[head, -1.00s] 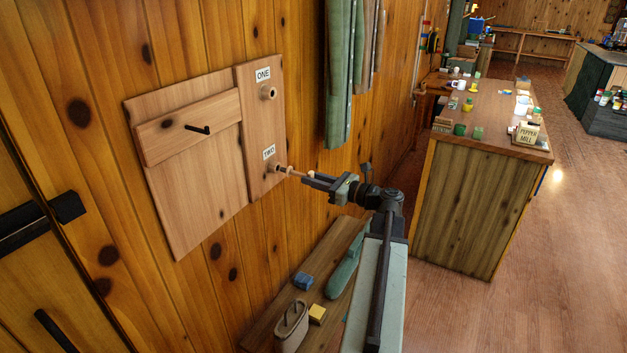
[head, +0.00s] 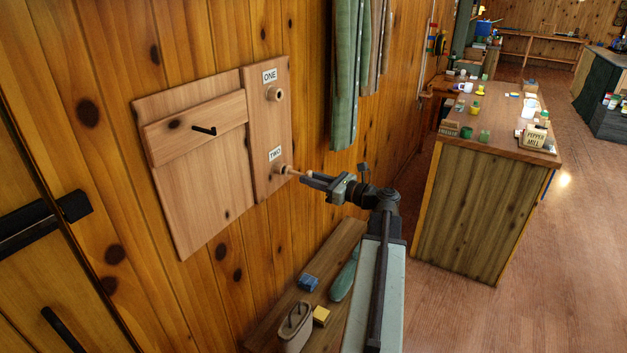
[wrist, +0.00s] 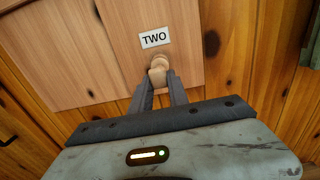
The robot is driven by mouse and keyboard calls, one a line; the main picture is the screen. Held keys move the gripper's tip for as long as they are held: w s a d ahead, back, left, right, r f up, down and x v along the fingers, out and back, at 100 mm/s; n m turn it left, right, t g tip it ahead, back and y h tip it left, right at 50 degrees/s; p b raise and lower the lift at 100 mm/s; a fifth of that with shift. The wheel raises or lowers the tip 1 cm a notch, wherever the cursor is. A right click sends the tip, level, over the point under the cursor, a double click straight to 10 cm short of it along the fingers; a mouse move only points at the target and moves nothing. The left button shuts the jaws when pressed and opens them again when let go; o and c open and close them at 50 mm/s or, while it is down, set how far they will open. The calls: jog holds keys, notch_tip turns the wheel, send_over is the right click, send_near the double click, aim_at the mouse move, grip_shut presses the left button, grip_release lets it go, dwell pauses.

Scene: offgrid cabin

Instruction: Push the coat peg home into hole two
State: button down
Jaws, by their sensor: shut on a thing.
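The board panel (head: 270,125) on the wall carries a label ONE (head: 269,76) and a label TWO (head: 275,153). Below the TWO label is the round wooden collar of hole two (head: 279,169). The pale wooden coat peg (head: 294,172) lies in line with it, its far end at the collar; how deep it sits is hidden. My gripper (head: 304,178) is shut on the peg's near end, just out from the panel. In the wrist view, the fingertips close around the peg (wrist: 157,76), straight below the TWO label (wrist: 154,38).
The collar of hole one (head: 274,93) is higher on the same panel. A black hook (head: 204,130) sticks out to its left. Green cloth (head: 345,95) hangs to the right. A bench below (head: 262,332) holds several small things. A wooden counter (head: 475,210) stands to the right.

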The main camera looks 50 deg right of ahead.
jog(key=shift+w+a, duration=0.15)
jog(key=shift+w, duration=0.5)
jog(key=c, duration=1.2)
grip_release()
jog(key=v, duration=0.7)
jog(key=shift+s, duration=0.35)
